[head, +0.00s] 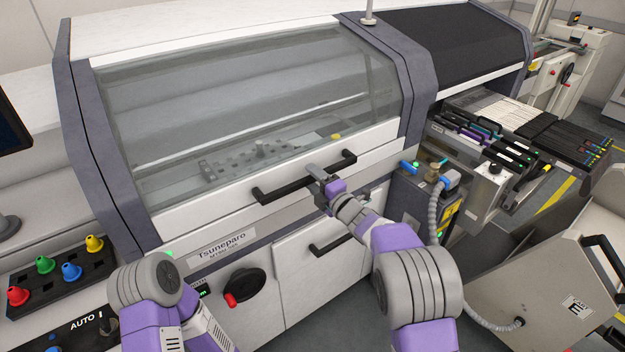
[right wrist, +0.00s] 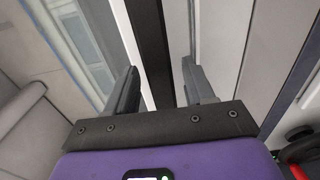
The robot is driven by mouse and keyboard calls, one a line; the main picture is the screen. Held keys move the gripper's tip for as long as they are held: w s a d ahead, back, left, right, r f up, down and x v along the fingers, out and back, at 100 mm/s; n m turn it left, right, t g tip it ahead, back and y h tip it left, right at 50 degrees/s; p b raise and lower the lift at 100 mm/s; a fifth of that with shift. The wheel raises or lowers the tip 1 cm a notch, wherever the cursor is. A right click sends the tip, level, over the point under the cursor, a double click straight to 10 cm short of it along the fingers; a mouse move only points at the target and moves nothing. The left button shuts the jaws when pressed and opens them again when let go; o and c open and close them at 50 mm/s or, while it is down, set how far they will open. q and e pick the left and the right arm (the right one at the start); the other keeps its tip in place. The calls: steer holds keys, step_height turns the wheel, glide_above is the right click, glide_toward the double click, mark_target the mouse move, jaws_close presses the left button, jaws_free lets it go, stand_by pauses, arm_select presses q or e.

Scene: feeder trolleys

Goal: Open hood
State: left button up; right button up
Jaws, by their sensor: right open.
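The hood (head: 250,95) of the white and grey machine is down and closed, with a large clear window. Its long black handle (head: 280,191) runs along the white lower edge and also shows in the right wrist view (right wrist: 150,45). My right gripper (head: 315,178) is at the middle of this handle and hides part of it. In the right wrist view its two fingers (right wrist: 160,88) are apart, with the black bar running between them. I cannot tell whether either finger touches the bar. My left arm shows at the lower left, but its gripper is out of view.
Below the hood is a white panel with a second black handle (head: 330,244) and a black rotary switch (head: 244,285) with a red tip. A box of coloured buttons (head: 62,272) is at the left. A feeder trolley (head: 520,135) stands at the right.

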steer(key=shift+w+a, duration=0.25)
steer(key=shift+w, duration=0.1)
jaws_close()
